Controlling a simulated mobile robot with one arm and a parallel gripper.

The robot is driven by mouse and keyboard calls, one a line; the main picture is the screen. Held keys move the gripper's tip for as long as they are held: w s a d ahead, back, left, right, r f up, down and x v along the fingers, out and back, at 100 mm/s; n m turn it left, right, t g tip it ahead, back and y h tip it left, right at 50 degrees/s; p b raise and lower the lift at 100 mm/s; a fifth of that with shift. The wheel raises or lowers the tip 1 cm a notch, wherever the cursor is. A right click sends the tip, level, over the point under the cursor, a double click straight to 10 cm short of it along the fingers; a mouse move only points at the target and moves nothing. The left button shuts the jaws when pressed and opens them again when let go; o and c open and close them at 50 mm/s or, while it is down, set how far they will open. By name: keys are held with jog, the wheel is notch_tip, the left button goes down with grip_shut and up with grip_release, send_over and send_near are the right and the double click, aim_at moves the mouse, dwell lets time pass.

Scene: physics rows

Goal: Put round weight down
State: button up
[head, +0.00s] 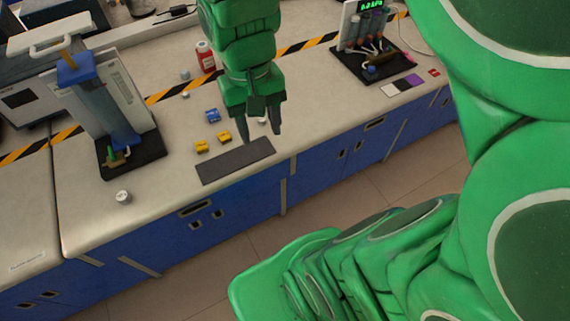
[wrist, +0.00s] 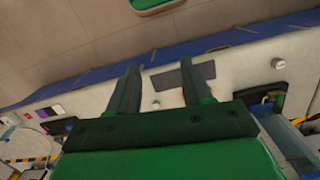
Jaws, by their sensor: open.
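My gripper (head: 260,135) points down over the bench, open, near the dark grey mat (head: 236,161). In the wrist view its two fingers (wrist: 159,68) are spread with nothing clasped between them. A small round metal weight (head: 262,120) shows beside the fingers in the head view, partly hidden. The wrist view shows a small round weight (wrist: 156,104) between the finger lines, on the bench beside the mat (wrist: 184,76). A larger round metal weight (head: 123,197) stands on the bench near the left front edge, apart from my gripper; it also shows in the wrist view (wrist: 277,63).
Yellow blocks (head: 212,142) and a blue block (head: 212,116) lie left of my gripper. A red bottle (head: 205,57) stands behind. A blue-topped device (head: 115,110) is at left, a display rig (head: 372,45) at right. The bench's front edge is close.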

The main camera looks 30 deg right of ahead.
jog(key=s+f+n, duration=0.1)
jog(key=s+f, duration=0.1)
jog(key=s, duration=0.7)
jog(key=shift+d, duration=0.2)
jog(key=o, duration=0.5)
jog(key=shift+w+r, duration=0.15)
jog(key=shift+w, duration=0.15)
jog(key=o, duration=0.5)
jog(key=w, duration=0.1)
jog(key=w+m, duration=0.1)
jog(key=w+r, duration=0.1)
jog(key=shift+w+d+r+m, duration=0.1)
jog(key=shift+d+m, duration=0.2)
jog(key=shift+c, duration=0.2)
jog(key=w+d+r+m+t, duration=0.1)
jog(key=w+d+m, duration=0.3)
jog(key=w, duration=0.6)
jog(key=w+d+r+m, duration=0.1)
jog(key=w+d+m, duration=0.2)
jog(key=w+m, duration=0.55)
jog(key=w+d+r+m+t, duration=0.1)
jog(key=w+d+r+m, duration=0.2)
jog(key=w, duration=0.9)
notch_tip(320, 180, down, 11)
jog(key=shift+a, duration=0.15)
jog(key=shift+w+m, duration=0.1)
jog(key=shift+m, duration=0.15)
